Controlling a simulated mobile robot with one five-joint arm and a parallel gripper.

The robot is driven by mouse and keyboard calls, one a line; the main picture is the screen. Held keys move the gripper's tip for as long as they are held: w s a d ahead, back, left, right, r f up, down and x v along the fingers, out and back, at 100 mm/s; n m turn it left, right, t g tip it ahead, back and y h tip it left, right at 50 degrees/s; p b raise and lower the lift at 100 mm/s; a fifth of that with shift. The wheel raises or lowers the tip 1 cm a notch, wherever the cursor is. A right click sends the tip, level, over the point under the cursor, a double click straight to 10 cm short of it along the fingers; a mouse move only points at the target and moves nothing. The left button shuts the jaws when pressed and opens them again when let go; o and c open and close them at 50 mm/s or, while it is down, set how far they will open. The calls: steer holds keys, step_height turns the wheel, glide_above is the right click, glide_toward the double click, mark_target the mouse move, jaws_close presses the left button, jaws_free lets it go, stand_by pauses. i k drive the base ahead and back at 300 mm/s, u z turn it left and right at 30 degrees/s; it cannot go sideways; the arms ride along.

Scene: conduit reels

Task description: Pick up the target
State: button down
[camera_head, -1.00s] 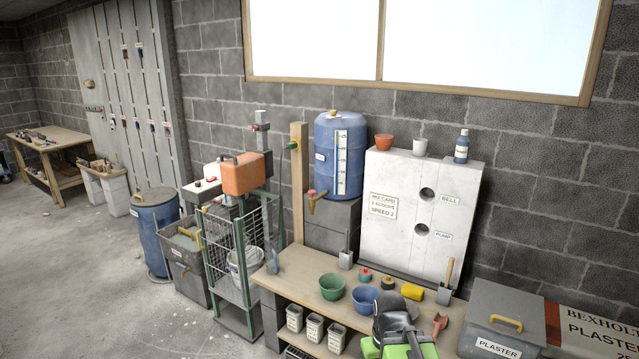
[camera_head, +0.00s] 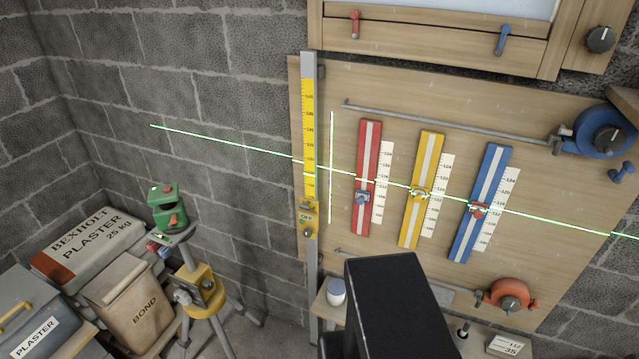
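I cannot tell which thing is the target; nothing in view is labelled so. My gripper is not clearly in view. A black block (camera_head: 395,300), which seems to be part of my arm, rises at the bottom middle and hides part of the low shelf behind it. A green laser level (camera_head: 166,205) sits on a yellow tripod head (camera_head: 197,290) at left. Its green line crosses the wall and board. Red (camera_head: 370,160), yellow (camera_head: 422,180) and blue (camera_head: 485,200) slanted rails, each with a slider and scale, are on the wooden board.
A yellow staff (camera_head: 309,130) stands at the board's left edge. Plaster sack (camera_head: 85,245), bond sack (camera_head: 140,305) and grey plaster bin (camera_head: 30,320) crowd the lower left. A red reel (camera_head: 510,295), white jar (camera_head: 336,291) and number card (camera_head: 508,345) are low; a blue reel (camera_head: 600,130) is at right.

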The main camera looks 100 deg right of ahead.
mark_target(361, 197)
steer(key=z, duration=5.25)
steer(key=i, duration=0.1)
steer(key=u, duration=1.05)
steer(key=k, duration=1.2)
steer(key=z, duration=0.25)
steer(key=i, duration=1)
